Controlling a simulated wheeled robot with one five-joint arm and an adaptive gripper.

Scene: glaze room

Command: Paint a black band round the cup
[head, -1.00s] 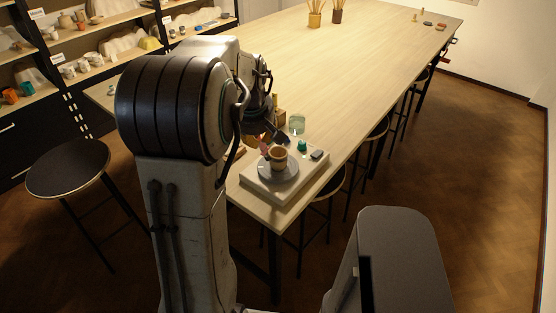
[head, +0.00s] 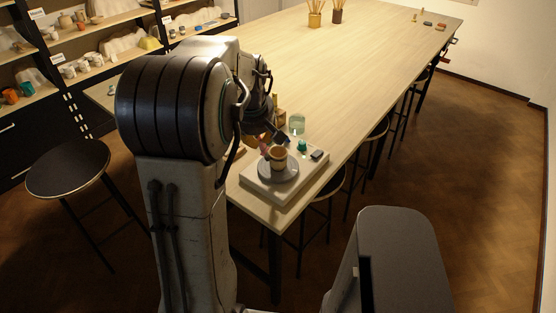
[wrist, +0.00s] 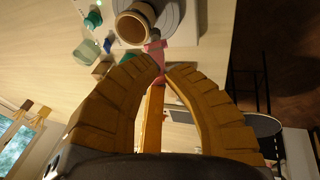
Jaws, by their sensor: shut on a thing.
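The tan cup (head: 279,157) stands upright on a round grey wheel (head: 268,172) on a pale base at the table's near end. The wrist view shows the cup (wrist: 133,24) at the top, with darker brown near its rim; I cannot tell how much is painted. My gripper (wrist: 162,66), with orange fingers, is shut on a brush, whose pink part (wrist: 154,47) shows beyond the fingertips, close to the cup. In the head view my arm mostly hides the gripper.
A clear glass jar (head: 297,124), a green piece (head: 302,146) and a dark block (head: 317,155) are near the wheel. Stools line the table's right side, and another stool (head: 68,168) stands at left. The middle of the long table (head: 340,70) is clear.

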